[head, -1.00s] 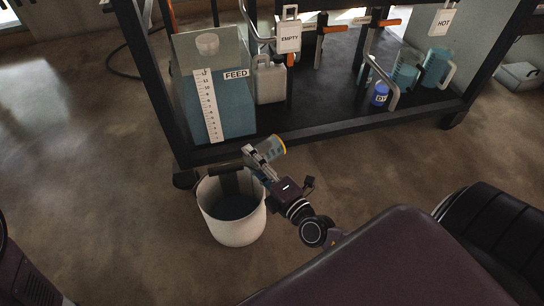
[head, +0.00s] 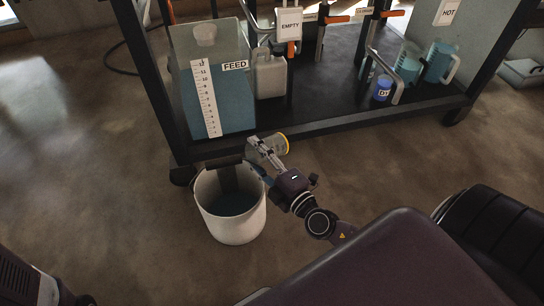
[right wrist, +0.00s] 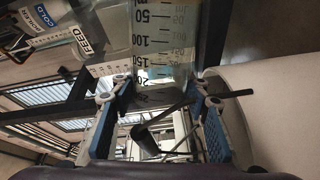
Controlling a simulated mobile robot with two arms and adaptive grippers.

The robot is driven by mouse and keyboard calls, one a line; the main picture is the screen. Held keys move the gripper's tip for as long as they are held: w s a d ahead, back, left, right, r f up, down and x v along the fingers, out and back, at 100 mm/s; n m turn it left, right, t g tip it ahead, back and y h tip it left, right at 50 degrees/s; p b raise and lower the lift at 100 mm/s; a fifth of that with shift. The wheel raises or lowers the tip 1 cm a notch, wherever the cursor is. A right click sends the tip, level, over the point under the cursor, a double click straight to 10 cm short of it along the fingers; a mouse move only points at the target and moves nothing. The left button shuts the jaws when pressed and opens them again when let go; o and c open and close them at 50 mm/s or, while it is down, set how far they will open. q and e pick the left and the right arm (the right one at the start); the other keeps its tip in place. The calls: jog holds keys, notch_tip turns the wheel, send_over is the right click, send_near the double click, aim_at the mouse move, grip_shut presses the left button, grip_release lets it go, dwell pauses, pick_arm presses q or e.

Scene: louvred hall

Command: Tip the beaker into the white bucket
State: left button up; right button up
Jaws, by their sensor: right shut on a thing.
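The clear beaker (head: 275,147) lies tilted, its yellow-edged end pointing right, at the upper right of the bucket's rim. My right gripper (head: 262,151) is shut on it. In the right wrist view the beaker (right wrist: 158,42) shows graduation marks between the blue-padded fingers, with a bluish tint low on its wall. I cannot tell how much liquid it holds. The white bucket (head: 240,228) stands on the floor below and left of the gripper, with dark blue liquid inside. Its pale wall (right wrist: 275,95) seems to fill the right of the wrist view. My left gripper is not in view.
On the rack are a FEED tank (head: 223,95), a white jug (head: 269,75), a blue container (head: 382,88) and two blue-filled jugs. Floor left of the bucket is clear.

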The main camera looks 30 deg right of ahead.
jog(key=m+b, duration=0.1)
jog(key=f+m+b, duration=0.1)
jog(key=b, duration=0.1)
jog(key=shift+d, duration=0.35)
jog(key=shift+d+m+b, duration=0.15)
jog(key=shift+m+b, duration=0.2)
jog(key=shift+m, duration=0.55)
jog(key=shift+r, duration=0.15)
